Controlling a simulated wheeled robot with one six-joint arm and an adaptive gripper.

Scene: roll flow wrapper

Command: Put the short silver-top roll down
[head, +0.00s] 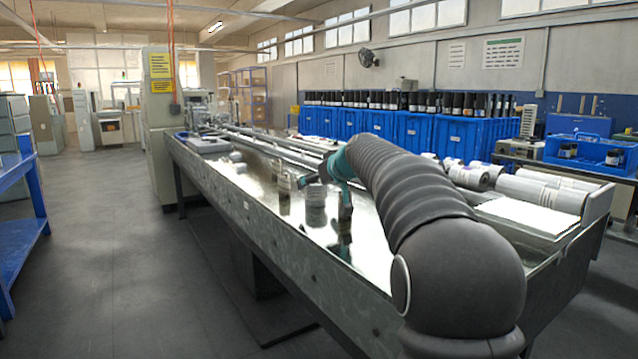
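Two small pale, roughly cylindrical things are near my gripper over the shiny metal table (250,190). One, the left roll (284,184), is just left of the gripper's dark fingers. The other, the right roll (316,194), shows just below the gripper, upright on the table top. I cannot tell which is the short silver-top roll. My gripper (303,182) hangs low over the table at the end of my teal wrist. Its fingers are small and dark here, and whether they hold the left roll or are only beside it is unclear.
A grey tray (205,146) is at the table's far left end. Long metal rails (290,146) run along the back. Large white rolls (540,192) lie at the right. Blue crates (415,135) with dark bottle-like items stand behind. The table's front half looks clear.

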